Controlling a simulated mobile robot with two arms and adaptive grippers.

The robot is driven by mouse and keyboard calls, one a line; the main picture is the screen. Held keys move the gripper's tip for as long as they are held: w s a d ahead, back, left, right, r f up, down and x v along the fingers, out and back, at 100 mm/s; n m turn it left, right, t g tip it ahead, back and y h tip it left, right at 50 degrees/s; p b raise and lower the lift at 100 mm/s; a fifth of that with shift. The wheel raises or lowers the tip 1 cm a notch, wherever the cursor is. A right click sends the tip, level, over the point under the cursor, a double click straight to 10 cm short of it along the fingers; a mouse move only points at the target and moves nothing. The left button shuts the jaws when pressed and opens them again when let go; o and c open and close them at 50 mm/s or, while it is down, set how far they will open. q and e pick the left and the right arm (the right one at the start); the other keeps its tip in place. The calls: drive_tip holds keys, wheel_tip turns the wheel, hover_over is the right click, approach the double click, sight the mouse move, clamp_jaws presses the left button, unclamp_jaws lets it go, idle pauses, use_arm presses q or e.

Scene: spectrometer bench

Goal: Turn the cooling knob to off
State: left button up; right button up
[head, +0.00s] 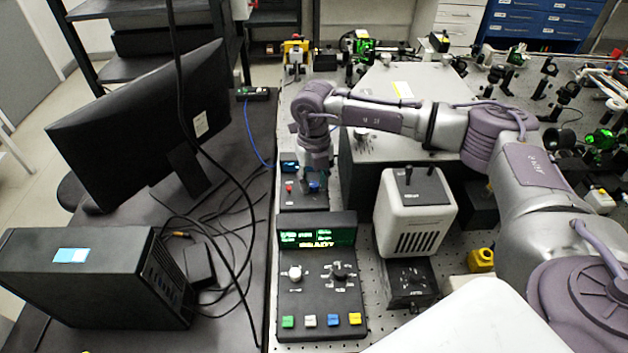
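A small black box (303,201) carries a red control (289,188) and a blue knob (314,187); its labels are too small to read, so I cannot confirm which is the cooling knob. My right gripper (316,174) points down just above the blue knob, at the back of this box. The gripper is dark and small here; I cannot tell whether its fingers are apart or touch the knob. My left gripper is not in view.
In front stands a control panel (322,300) with a lit green display (318,238), a white knob (295,272), a black knob (339,272) and several coloured buttons. A white vented unit (418,212) stands to the right. A monitor (140,125) and loose cables are left.

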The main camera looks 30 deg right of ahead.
sight(314, 184)
drive_tip(key=shift+o, duration=0.2)
wheel_tip(314, 184, up, 12)
idle(0.6)
idle(0.3)
